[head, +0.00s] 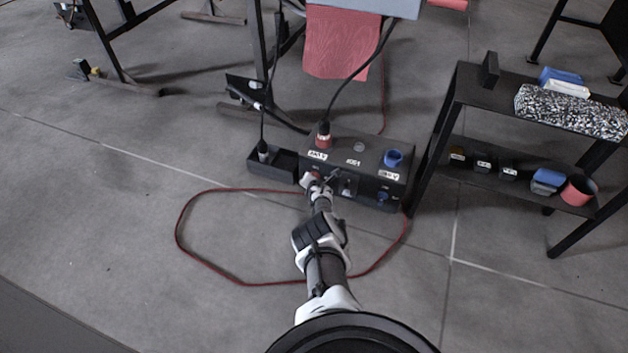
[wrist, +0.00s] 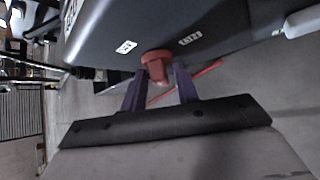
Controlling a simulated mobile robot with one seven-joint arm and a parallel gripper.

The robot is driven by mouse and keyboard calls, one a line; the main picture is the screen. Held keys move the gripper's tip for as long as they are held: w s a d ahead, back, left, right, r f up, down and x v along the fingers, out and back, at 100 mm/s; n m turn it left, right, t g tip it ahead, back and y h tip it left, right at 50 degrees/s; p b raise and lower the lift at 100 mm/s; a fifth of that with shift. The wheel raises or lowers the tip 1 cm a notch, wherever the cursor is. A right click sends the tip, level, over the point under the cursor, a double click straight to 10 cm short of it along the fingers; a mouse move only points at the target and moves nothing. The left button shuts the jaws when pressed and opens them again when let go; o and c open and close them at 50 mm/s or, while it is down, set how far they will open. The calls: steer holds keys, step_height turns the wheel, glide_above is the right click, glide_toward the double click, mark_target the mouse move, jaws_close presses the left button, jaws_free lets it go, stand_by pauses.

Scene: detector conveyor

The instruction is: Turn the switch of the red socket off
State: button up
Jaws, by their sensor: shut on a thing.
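The red socket (head: 323,141) is on top of a dark power box (head: 365,150) on the floor, with a black plug and cable in it. Its red switch (wrist: 157,65) is a knob on the front face of the box, seen large in the wrist view. My gripper (wrist: 160,82) has its two purple fingers at either side of this knob, shut on it. In the head view my gripper (head: 314,182) reaches the lower left of the box front and mostly hides the knob. Which way the knob is turned is hard to tell.
A blue socket (head: 393,158) and a blue switch (head: 383,196) are on the box's right side. A black tray (head: 272,165) stands to its left. A red cable (head: 178,225) loops over the floor. A dark shelf (head: 470,160) with several items stands at right.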

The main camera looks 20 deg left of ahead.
steer(key=shift+a, duration=0.1)
stand_by(0.3)
steer(key=o, duration=0.6)
steer(key=shift+r, duration=0.1)
steer(key=shift+p+v, duration=6.9)
steer(key=shift+p, duration=2.35)
steer(key=shift+a, duration=0.15)
